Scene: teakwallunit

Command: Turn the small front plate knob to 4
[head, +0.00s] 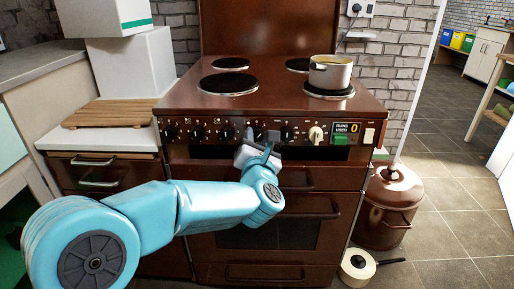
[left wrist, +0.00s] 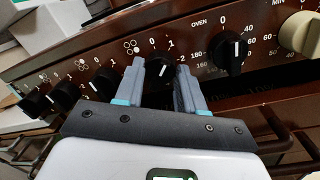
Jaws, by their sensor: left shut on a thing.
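My left gripper (head: 260,137) is at the brown stove's control panel, with its two grey fingers (left wrist: 160,82) around a black plate knob (left wrist: 158,70). The gripper is shut on that knob, which sits just left of the oven knob (left wrist: 230,50). The marks 0, 1 and 2 show above and right of the held knob, and a dotted plate symbol is at its upper left. The knob's white line points upward, roughly between 0 and 2; I cannot read its exact setting. In the head view the gripper mostly hides this knob. My right gripper is not in view.
Several other black plate knobs (head: 198,133) are left of the gripper, and a cream knob (head: 316,134) is to the right. A cream pot (head: 330,73) stands on the front right plate. A drawer handle is below the panel.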

